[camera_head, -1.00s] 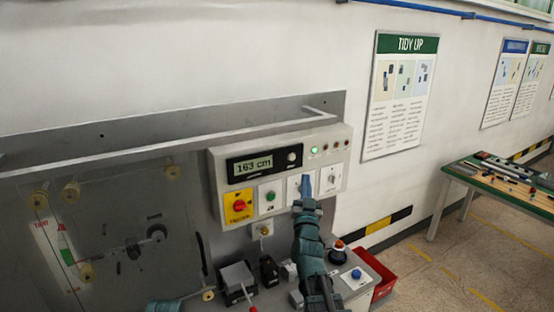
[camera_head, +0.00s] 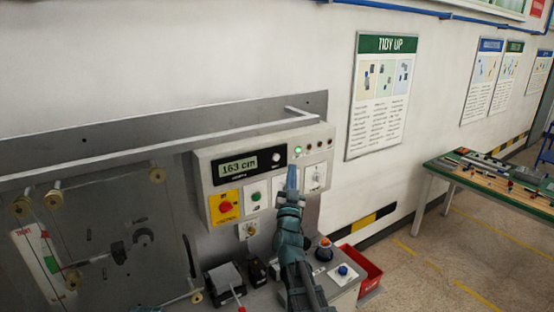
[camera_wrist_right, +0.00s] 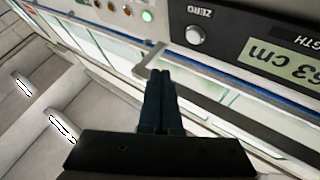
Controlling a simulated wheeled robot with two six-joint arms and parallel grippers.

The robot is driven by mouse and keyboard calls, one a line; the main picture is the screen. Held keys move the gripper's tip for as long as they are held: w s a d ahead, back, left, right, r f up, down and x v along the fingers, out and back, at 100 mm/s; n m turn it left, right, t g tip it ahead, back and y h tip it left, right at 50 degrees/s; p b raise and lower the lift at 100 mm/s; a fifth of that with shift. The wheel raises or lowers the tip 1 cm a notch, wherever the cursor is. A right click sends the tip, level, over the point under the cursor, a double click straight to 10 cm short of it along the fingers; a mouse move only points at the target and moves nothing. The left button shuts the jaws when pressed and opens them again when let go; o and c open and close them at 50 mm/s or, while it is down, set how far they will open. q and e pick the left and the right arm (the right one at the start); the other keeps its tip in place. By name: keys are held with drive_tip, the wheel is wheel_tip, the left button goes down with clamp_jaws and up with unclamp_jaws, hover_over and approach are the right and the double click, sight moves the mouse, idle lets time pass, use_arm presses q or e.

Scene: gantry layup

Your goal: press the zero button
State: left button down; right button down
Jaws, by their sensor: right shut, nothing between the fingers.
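The zero button (camera_wrist_right: 195,35) is a small round pale knob under the word ZERO, which appears upside down in the right wrist view. In the head view it is the knob (camera_head: 276,157) just right of the display (camera_head: 240,167), which reads 163 cm. My right gripper (camera_head: 292,170) has its blue fingers together, empty, in front of the control panel, below and right of the knob. In the right wrist view the closed fingertips (camera_wrist_right: 160,73) appear below and left of the knob, apart from it in the picture. The exact gap in depth is unclear. My left gripper is not in view.
The panel (camera_head: 322,133) also carries a yellow plate with a red switch (camera_head: 225,206), a green button (camera_head: 256,197) and a lit green lamp (camera_head: 298,150). Below it are a blue button (camera_head: 343,270) and a red bin (camera_head: 367,268). A rail runs along the wall.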

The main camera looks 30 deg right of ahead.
drive_tip(key=shift+w+a, duration=0.15)
drive_tip(key=shift+w, duration=1.2)
drive_tip(key=shift+w+a, duration=0.1)
drive_tip(key=shift+w, duration=1.25)
drive_tip(key=shift+w, duration=0.45)
drive_tip(key=shift+w, duration=0.45)
idle(0.6)
drive_tip(key=shift+s, duration=0.85)
drive_tip(key=s, duration=0.5)
drive_tip(key=shift+d, duration=0.2)
idle(0.3)
